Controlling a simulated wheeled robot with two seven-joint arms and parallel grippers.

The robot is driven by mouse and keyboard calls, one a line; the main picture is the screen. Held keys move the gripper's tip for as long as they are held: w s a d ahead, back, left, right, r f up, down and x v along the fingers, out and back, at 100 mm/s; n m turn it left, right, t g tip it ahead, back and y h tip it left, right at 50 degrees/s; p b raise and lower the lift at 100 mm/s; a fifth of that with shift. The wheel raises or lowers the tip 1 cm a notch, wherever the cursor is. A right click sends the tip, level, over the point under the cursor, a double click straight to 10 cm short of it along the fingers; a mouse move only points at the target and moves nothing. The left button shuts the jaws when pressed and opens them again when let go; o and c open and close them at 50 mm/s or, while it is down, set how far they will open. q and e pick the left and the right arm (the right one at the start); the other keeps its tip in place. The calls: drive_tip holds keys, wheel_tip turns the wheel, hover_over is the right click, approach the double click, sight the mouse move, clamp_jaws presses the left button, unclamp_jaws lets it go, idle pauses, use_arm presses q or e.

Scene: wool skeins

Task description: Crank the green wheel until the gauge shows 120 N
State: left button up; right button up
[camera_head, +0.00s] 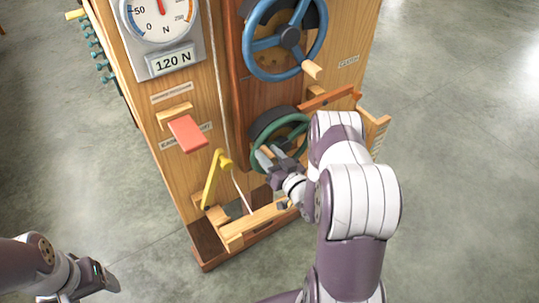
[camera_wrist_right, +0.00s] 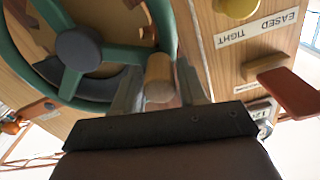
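The gauge (camera_head: 158,17) has its needle pointing nearly straight up, and its top is cut off.
A blue wheel (camera_head: 289,39) with a wooden knob (camera_head: 312,69) is above the green one. A red paddle (camera_head: 187,133) and a yellow lever (camera_head: 211,180) stick out of the front. A wooden ledge (camera_head: 255,220) runs below. The grey floor around is clear.

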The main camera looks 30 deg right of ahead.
clamp_jaws()
drive_tip(key=shift+d+r+m+p, duration=0.3)
drive_tip(key=shift+r+m+p, duration=0.15)
drive_tip(key=shift+r+m, duration=0.1)
drive_tip(key=shift+d, duration=0.1)
drive_tip(key=shift+o, duration=2.2)
unclamp_jaws()
drive_tip(key=shift+s+f, duration=0.1)
drive_tip(key=shift+s, duration=0.25)
drive_tip(key=s+d+b, duration=0.1)
drive_tip(key=s, duration=1.1)
drive_tip(key=shift+b, duration=0.4)
